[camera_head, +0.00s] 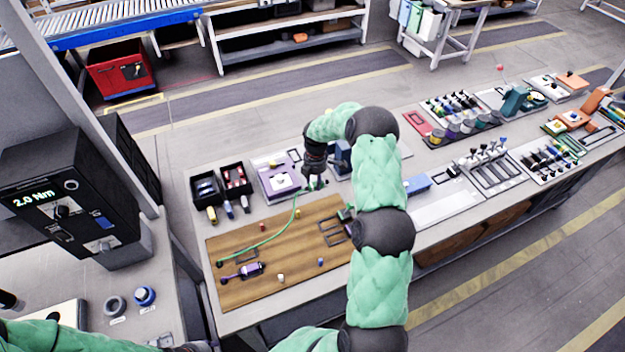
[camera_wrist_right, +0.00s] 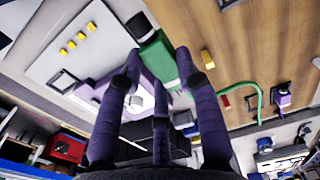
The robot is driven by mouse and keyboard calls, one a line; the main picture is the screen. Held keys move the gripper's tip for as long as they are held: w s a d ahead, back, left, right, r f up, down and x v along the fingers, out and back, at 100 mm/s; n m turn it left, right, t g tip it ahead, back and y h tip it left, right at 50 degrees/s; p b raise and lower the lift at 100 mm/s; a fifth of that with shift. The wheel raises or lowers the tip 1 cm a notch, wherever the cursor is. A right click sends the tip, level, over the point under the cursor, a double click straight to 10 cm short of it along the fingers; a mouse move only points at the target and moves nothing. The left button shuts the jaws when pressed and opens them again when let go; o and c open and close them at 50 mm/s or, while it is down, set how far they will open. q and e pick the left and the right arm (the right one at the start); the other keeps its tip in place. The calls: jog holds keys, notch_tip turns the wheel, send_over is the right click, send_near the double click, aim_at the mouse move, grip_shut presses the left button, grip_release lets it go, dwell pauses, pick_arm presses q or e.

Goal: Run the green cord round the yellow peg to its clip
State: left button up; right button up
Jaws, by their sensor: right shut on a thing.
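The green cord (camera_head: 262,243) starts at the left of the wooden board (camera_head: 225,292) and rises to the right toward my right gripper (camera_head: 316,184). In the right wrist view, the gripper's purple fingers (camera_wrist_right: 160,88) are shut on a green block-like cord end (camera_wrist_right: 158,60), held above the bench. The yellow peg (camera_head: 297,212) stands near the board's back edge, and the cord passes close by it; it also shows in the wrist view (camera_wrist_right: 208,59). I cannot tell whether the cord touches it. A small green piece (camera_head: 345,213), possibly the clip, is partly hidden by my right arm. Left fingertips are not clear.
Red (camera_head: 262,227), white (camera_head: 281,278) and blue (camera_head: 320,262) pegs stand on the board. A purple cord piece (camera_head: 246,271) lies at its left. Dark bins (camera_head: 206,188) and a purple fixture (camera_head: 278,182) stand behind the board. The board's front middle is mostly clear.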

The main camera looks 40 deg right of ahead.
jog(key=shift+f+b, duration=1.15)
jog(key=shift+f, duration=1.05)
jog(key=shift+s+b, duration=0.45)
jog(key=shift+s, duration=0.2)
jog(key=s+b, duration=0.1)
jog(key=s, duration=0.1)
jog(key=s+a+b, duration=0.1)
jog(key=s+b, duration=0.1)
jog(key=s, duration=0.1)
jog(key=s+b, duration=0.1)
jog(key=s, duration=0.1)
jog(key=shift+s+a, duration=0.2)
jog(key=shift+a, duration=0.05)
jog(key=shift+s+a+b, duration=0.3)
jog(key=shift+s+b, duration=0.3)
jog(key=shift+s, duration=0.25)
jog(key=shift+a, duration=0.15)
jog(key=shift+f, duration=0.1)
jog(key=shift+f+b, duration=0.95)
jog(key=shift+f, duration=0.85)
jog(key=shift+f+b, duration=0.3)
jog(key=shift+f, duration=0.3)
